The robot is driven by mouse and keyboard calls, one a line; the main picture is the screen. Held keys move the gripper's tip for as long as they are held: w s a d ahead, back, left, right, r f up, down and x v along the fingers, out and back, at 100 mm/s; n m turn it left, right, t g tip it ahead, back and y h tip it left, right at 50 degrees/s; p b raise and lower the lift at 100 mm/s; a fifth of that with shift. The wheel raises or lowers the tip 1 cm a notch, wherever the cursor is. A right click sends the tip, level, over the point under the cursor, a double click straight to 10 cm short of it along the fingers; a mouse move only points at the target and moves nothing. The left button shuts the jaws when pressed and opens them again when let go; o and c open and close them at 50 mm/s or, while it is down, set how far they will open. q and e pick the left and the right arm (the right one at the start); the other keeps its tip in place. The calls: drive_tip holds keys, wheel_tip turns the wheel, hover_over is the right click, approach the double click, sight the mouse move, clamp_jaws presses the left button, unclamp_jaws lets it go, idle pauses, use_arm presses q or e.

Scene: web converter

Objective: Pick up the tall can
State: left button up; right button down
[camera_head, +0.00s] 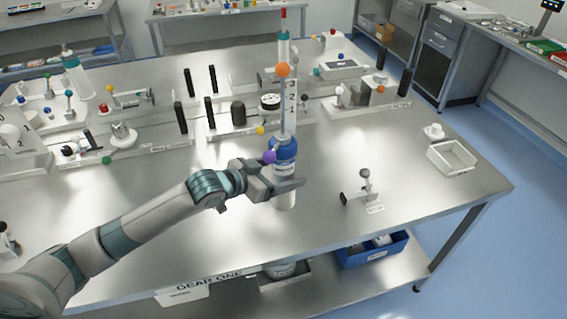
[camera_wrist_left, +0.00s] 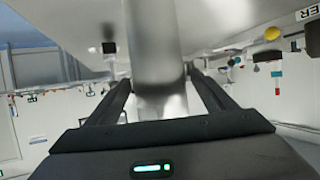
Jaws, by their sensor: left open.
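The tall can (camera_head: 285,148) is a blue and white cylinder standing upright near the middle of the steel table. A thin grey rod shows above it, and I cannot tell whether the rod is part of it or behind it. My left gripper (camera_head: 283,187) is at the can's lower half, with its fingers at the can's sides. In the left wrist view a pale cylinder (camera_wrist_left: 153,45), which looks like the can, stands between the two open fingers (camera_wrist_left: 160,82). Contact with the fingers cannot be made out. My right gripper is not in view.
The steel table (camera_head: 240,240) is bare around the can's front. A small stand with a grey ball (camera_head: 365,175) is to the right, and a white tray (camera_head: 452,158) is near the right edge. Several fixtures fill the back. A blue bin (camera_head: 372,250) is on the shelf below.

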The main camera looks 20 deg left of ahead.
use_arm(q)
drive_tip(key=shift+w+d+f, duration=0.1)
drive_tip(key=shift+w, duration=0.1)
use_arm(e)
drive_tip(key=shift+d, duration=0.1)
use_arm(q)
drive_tip(key=shift+c, duration=1.3)
drive_tip(key=c, duration=1.5)
drive_tip(key=shift+o, duration=0.2)
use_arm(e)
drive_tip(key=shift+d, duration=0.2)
use_arm(q)
drive_tip(key=shift+r, duration=0.25)
